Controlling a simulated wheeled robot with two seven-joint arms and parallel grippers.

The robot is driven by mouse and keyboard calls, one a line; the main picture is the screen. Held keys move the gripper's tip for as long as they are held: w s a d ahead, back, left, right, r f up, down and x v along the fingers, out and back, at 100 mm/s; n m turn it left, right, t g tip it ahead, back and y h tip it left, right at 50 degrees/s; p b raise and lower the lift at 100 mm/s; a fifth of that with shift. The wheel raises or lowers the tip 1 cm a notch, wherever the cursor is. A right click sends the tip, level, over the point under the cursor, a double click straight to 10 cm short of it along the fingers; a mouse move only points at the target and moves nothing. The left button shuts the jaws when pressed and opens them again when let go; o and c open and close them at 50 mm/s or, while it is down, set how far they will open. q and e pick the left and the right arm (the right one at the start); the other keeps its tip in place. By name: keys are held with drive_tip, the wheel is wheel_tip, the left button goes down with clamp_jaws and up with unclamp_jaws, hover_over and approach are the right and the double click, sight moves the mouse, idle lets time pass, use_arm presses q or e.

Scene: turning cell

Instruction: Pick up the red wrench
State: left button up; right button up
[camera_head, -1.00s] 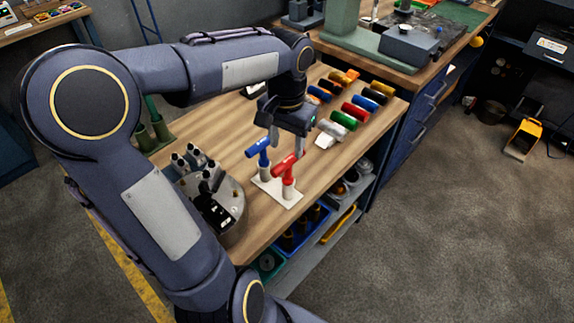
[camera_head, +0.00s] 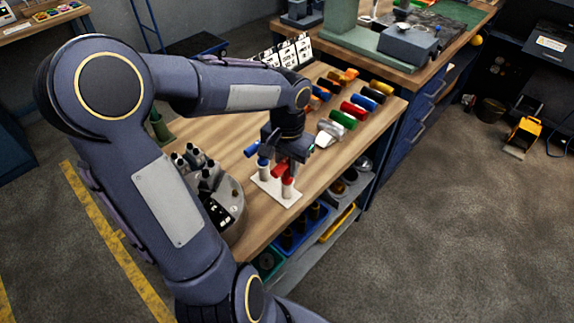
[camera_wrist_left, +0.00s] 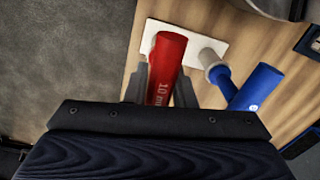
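The red T-shaped wrench (camera_head: 288,182) stands upright in a white holder plate (camera_head: 270,191) near the bench's front edge. A blue T-shaped wrench (camera_head: 252,149) stands beside it in the same holder. My left gripper (camera_head: 284,161) is right at the red wrench's top and hides part of it. In the left wrist view, the red handle (camera_wrist_left: 168,58) lies between the two fingers (camera_wrist_left: 161,84), which look open around it. The blue wrench (camera_wrist_left: 254,88) is to the right, outside the fingers. My right gripper is not in view.
A round grey chuck (camera_head: 232,206) with black jaws stands left of the holder. Several coloured cylinders, such as a green one (camera_head: 343,119), lie in rows behind on the bench. Blue bins (camera_head: 299,240) sit on the shelf below. Bench room right of the holder is clear.

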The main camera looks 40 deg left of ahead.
use_arm(q)
clamp_jaws()
